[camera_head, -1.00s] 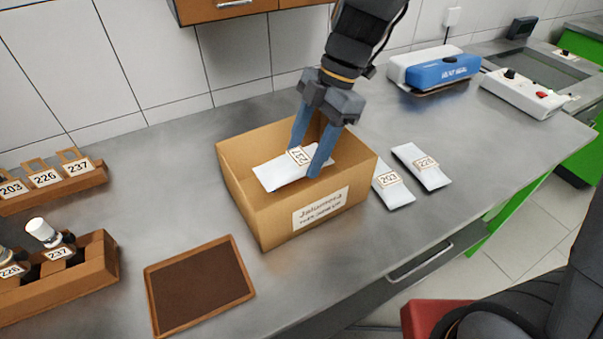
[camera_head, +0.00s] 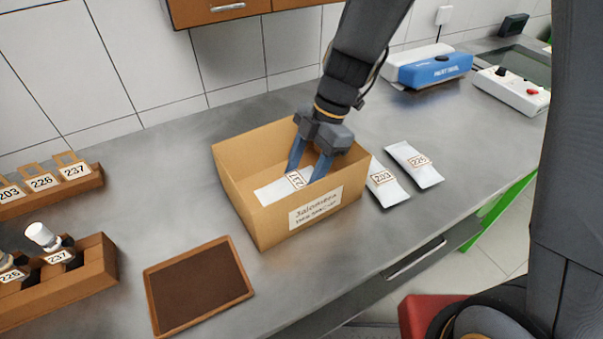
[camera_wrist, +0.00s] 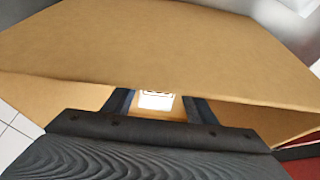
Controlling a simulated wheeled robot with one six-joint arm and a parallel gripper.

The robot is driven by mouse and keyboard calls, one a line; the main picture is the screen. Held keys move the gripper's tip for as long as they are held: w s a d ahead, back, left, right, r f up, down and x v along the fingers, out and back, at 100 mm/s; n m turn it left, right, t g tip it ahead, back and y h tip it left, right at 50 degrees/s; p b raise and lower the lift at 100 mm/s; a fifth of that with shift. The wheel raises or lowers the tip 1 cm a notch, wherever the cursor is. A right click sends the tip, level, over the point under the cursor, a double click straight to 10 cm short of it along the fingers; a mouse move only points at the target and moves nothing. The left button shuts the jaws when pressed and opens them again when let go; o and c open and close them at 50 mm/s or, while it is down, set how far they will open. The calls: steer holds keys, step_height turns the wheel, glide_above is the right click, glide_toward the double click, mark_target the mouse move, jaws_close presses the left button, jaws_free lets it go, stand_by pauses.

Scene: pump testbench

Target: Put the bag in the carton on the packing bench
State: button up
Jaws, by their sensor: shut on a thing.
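The white bag labelled 237 (camera_head: 281,190) is held between the blue fingers of my gripper (camera_head: 306,178), down inside the open carton (camera_head: 263,224). The carton is brown cardboard with a white label on its front and stands on the grey packing bench (camera_head: 345,260). The bag lies roughly flat below the carton's rim; whether it touches the bottom is hidden by the front wall. In the wrist view the carton (camera_wrist: 150,45) wall fills much of the picture, and a small part of the white bag (camera_wrist: 156,100) shows between the fingers.
Two white bags, labelled 203 (camera_head: 389,190) and 226 (camera_head: 417,166), lie right of the carton. A brown tray (camera_head: 200,290) lies in front left. Wooden racks (camera_head: 95,262) stand at left, one with bottles. A blue and white sealer (camera_head: 435,68) stands at the back right.

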steer(key=o, duration=1.3)
steer(key=shift+r, duration=0.2)
steer(key=b+v, duration=0.2)
steer(key=v, duration=0.9)
steer(key=shift+r, duration=0.4)
